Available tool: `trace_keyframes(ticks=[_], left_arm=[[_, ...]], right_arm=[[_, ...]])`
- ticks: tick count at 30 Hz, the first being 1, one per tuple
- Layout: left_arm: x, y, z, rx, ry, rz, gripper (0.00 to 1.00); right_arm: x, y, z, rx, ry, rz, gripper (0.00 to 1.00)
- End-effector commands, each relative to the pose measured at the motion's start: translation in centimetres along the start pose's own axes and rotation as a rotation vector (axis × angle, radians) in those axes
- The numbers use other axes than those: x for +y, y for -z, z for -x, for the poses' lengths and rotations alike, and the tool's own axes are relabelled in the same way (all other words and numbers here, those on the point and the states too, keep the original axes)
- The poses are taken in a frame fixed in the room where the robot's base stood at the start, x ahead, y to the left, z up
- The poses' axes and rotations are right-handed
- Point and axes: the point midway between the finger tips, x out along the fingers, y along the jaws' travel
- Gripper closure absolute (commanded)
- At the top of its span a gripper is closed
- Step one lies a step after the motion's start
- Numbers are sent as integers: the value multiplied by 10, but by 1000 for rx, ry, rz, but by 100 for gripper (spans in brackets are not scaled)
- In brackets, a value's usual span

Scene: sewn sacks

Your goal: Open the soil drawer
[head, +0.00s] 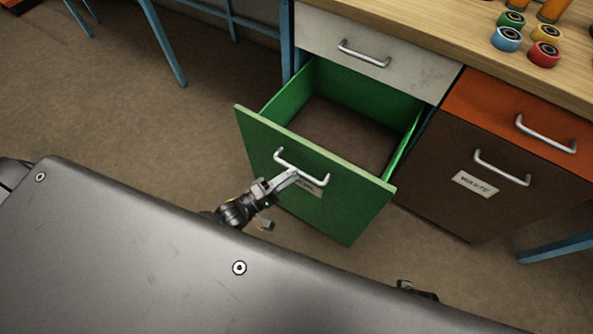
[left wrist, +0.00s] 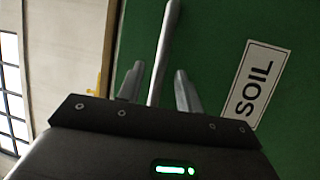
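The green soil drawer (head: 345,215) stands pulled well out from under the workbench in the head view. Its inside shows a bare brown floor (head: 335,130). Its silver bar handle (head: 313,177) is on the front; the handle also shows in the left wrist view (left wrist: 164,45), beside a white label (left wrist: 257,85) reading SOIL. My left gripper (head: 290,174) is at the handle. In the left wrist view, its two fingers (left wrist: 158,85) stand apart on either side of the bar, with small gaps visible.
A pale drawer (head: 400,62) is above the soil drawer. To the right are an orange drawer (head: 500,105) and a brown drawer labelled WASTE (head: 440,185), both shut. Coloured rolls (head: 508,38) lie on the wooden benchtop (head: 430,20). Floor left of the green drawer is clear.

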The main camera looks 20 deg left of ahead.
Motion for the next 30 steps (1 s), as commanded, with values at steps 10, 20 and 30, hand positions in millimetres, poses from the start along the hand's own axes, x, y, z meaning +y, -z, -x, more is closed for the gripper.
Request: trace_keyframes(ticks=[10,20,30], left_arm=[[-1,0,64,0,2,0,64],[0,0,78,0,0,0,64],[0,0,77,0,0,0,64]], right_arm=[[0,5,5,7,0,-1,35],[0,-1,5,-2,1,-1,35],[0,-2,5,-3,1,-2,35]])
